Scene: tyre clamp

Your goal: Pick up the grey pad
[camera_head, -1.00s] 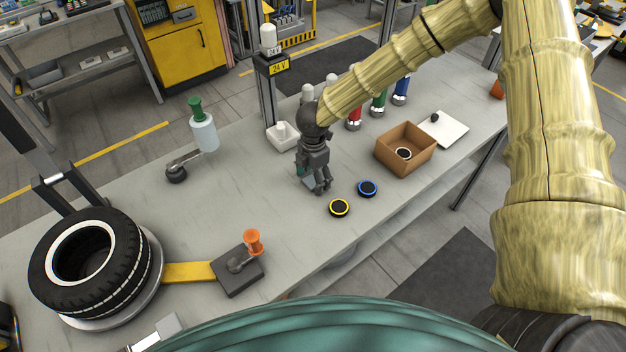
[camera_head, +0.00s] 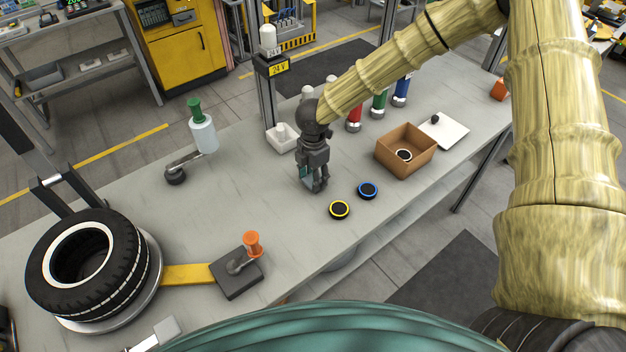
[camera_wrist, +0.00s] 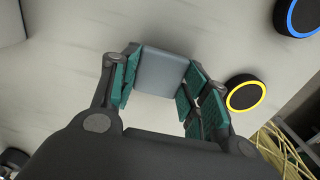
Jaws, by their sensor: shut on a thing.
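The grey pad (camera_wrist: 162,71) is a small rounded block between the two teal-lined fingers of my gripper (camera_wrist: 160,92) in the wrist view. The gripper is shut on it, with a finger at each side. In the head view my gripper (camera_head: 314,184) points down over the middle of the bench, left of the black discs. The pad is mostly hidden behind the fingers there. I cannot tell for certain whether it touches the bench.
A yellow-ringed disc (camera_head: 339,210) and a blue-ringed disc (camera_head: 368,190) lie close to my gripper's right. A brown open box (camera_head: 420,160) stands farther right. A tyre (camera_head: 85,262) and an orange-handled clamp (camera_head: 236,272) are at left. The bench between is clear.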

